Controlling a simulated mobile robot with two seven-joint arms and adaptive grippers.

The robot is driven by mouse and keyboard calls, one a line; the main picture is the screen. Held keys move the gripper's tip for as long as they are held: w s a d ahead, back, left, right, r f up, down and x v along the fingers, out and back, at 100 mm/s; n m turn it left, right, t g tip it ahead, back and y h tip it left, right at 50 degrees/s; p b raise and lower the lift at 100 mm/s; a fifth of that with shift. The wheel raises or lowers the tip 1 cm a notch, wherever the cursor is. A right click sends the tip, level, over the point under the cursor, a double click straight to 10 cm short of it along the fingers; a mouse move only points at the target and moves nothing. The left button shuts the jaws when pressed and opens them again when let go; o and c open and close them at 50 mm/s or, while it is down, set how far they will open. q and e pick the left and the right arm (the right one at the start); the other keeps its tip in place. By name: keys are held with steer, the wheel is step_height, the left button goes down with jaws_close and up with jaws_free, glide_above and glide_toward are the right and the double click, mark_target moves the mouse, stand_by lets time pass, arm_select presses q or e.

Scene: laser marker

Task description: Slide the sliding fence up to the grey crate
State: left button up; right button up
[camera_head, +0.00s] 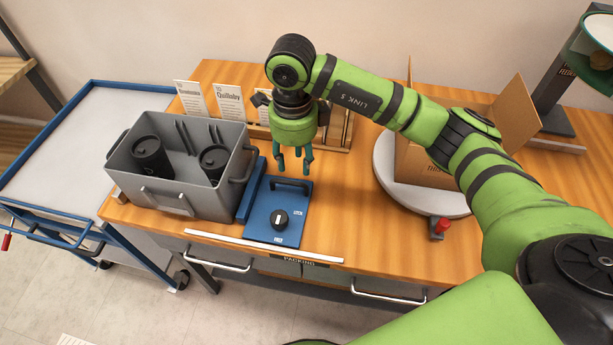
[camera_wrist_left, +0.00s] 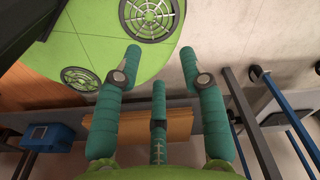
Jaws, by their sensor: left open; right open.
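The sliding fence (camera_head: 261,222) is a blue plate with an upright blue wall on its left, a dark bar handle at the back and a black knob (camera_head: 280,220) marked LOCK and FREE. The knob's white mark lies roughly in line with FREE. The grey crate (camera_head: 175,203) stands left of the fence, very close; I cannot tell whether they touch. It holds dark lidded cups. My right gripper (camera_head: 293,168) points down, open and empty, just above and behind the fence handle (camera_head: 290,186). My left gripper (camera_wrist_left: 160,75) is open and empty in the left wrist view.
A white strip (camera_head: 263,247) runs along the table's front edge. A cardboard box (camera_head: 425,165) sits on a round grey turntable (camera_head: 387,180) at the right, with a red-knobbed part (camera_head: 440,226) in front. Label cards (camera_head: 229,100) stand behind the crate. A blue cart (camera_head: 85,125) is at the left.

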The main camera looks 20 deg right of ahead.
mark_target(294, 184)
steer(key=f, duration=0.1)
steer(key=f+p, duration=0.1)
steer(key=f, duration=0.1)
steer(key=shift+a, duration=0.3)
step_height(294, 184, down, 3)
steer(key=shift+w+f+p, duration=0.1)
steer(key=shift+p, duration=0.55)
steer(key=shift+d+f, duration=0.1)
steer(key=shift+f, duration=0.3)
jaws_close()
arm_select(q)
steer(key=shift+w+a+r, duration=0.35)
steer(key=shift+a+r, duration=0.15)
steer(key=shift+r, duration=0.1)
steer(key=shift+w+a+r, duration=0.3)
steer(key=shift+a+r, duration=0.15)
steer(key=shift+r, duration=0.15)
